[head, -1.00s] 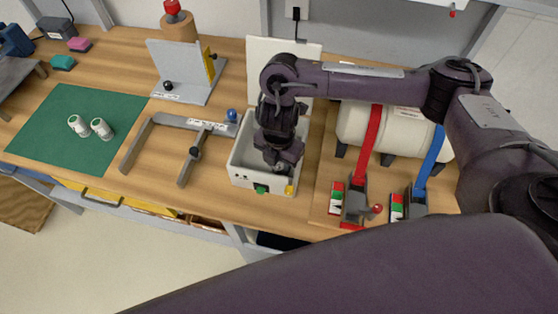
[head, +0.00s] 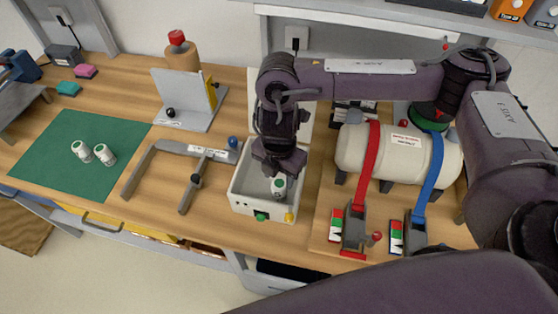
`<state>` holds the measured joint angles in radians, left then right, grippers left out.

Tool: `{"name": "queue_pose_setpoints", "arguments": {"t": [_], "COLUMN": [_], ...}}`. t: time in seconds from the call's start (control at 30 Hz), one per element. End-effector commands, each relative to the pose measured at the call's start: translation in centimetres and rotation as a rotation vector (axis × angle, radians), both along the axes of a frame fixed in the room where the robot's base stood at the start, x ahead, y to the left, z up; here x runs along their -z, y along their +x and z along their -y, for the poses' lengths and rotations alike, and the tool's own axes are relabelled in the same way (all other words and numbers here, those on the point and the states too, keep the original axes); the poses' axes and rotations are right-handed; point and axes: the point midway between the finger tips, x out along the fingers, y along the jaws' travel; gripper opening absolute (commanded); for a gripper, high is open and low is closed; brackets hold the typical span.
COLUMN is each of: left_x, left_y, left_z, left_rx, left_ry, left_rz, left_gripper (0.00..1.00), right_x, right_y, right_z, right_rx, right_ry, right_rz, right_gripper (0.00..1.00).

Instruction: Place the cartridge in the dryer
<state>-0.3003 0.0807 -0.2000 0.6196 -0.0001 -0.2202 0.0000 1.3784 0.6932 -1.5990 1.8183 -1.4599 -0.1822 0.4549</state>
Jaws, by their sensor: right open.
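The dryer (head: 245,205) is an open white box with a raised white lid behind it and green and yellow buttons on its front. A small white cartridge with a green mark (head: 278,187) is inside it, toward the right. My right gripper (head: 279,172) is open just above the cartridge, over the box, and its arm hides part of the lid. I cannot tell whether the fingers touch the cartridge. Two similar white cartridges (head: 82,151) (head: 104,153) are on the green mat (head: 60,165) at the left. My left gripper is not in view.
A grey clamp frame (head: 150,160) lies left of the dryer, with a grey angle bracket (head: 185,98) behind it. At the right, a cream tank (head: 352,150) sits under red and blue straps with buckles. Bare wood shows between the mat and clamp.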

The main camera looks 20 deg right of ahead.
Motion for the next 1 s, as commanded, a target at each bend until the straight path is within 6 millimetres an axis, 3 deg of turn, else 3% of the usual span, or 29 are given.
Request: {"name": "queue_pose_setpoints", "arguments": {"t": [0.1,0.3,1.0], "left_x": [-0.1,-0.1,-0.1], "left_y": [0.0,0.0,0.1], "left_z": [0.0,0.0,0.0], "left_rx": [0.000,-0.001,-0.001], "left_ry": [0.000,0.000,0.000], "left_rz": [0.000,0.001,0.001], "left_gripper": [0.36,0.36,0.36], "right_x": [-2.2,-4.2,-4.8], "right_y": [0.1,0.0,0.0], "right_z": [0.0,0.0,0.0], "right_rx": [-0.002,-0.001,0.000], "right_ry": [-0.001,0.000,0.000], "right_rz": [0.006,0.001,-0.001], "right_gripper": [0.43,0.43,0.43]}}
